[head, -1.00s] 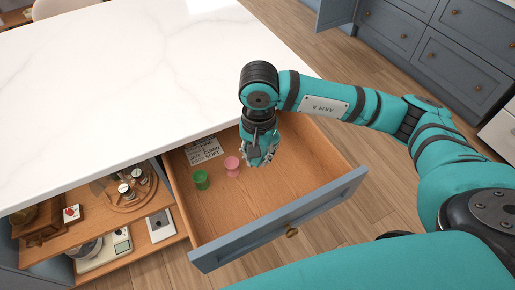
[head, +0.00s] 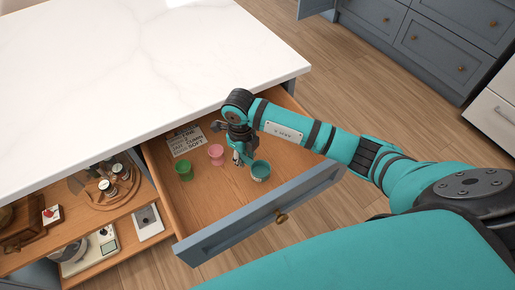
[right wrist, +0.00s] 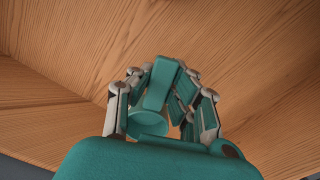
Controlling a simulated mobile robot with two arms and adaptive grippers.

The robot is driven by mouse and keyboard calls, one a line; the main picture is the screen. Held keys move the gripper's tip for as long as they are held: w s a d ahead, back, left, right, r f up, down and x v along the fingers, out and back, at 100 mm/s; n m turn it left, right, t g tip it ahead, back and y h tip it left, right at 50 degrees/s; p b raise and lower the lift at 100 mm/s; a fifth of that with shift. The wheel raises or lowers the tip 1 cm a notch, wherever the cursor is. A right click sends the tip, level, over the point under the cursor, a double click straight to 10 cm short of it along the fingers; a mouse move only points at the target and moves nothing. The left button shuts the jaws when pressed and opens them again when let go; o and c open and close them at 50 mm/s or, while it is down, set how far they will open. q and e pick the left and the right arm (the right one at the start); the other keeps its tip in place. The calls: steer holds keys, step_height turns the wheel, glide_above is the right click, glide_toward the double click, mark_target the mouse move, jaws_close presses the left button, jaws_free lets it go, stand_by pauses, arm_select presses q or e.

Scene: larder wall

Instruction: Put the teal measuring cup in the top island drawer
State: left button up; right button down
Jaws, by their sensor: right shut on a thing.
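My right gripper (head: 240,156) reaches down into the drawer and is shut on the cup. In the right wrist view the fingers close around the cup's flat teal handle (right wrist: 161,82), and its round bowl (right wrist: 147,123) hangs beside them. I cannot tell whether the cup touches the drawer floor. My left gripper is out of view.
A green cup (head: 184,171), a pink cup (head: 216,153) and a printed card (head: 186,141) are in the drawer, left of my gripper. The white countertop (head: 110,70) overhangs its back. Open shelves (head: 75,225) with several items are at left. The drawer's front middle is clear.

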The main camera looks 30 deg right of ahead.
steer(key=b, duration=0.3)
glide_above(264, 151)
steer(key=shift+f, duration=0.55)
steer(key=shift+f+b, duration=1.3)
steer(key=shift+f, duration=0.55)
steer(key=c, duration=1.3)
jaws_free()
steer(key=shift+r, duration=0.35)
step_height(264, 151, up, 12)
steer(key=shift+f, duration=0.15)
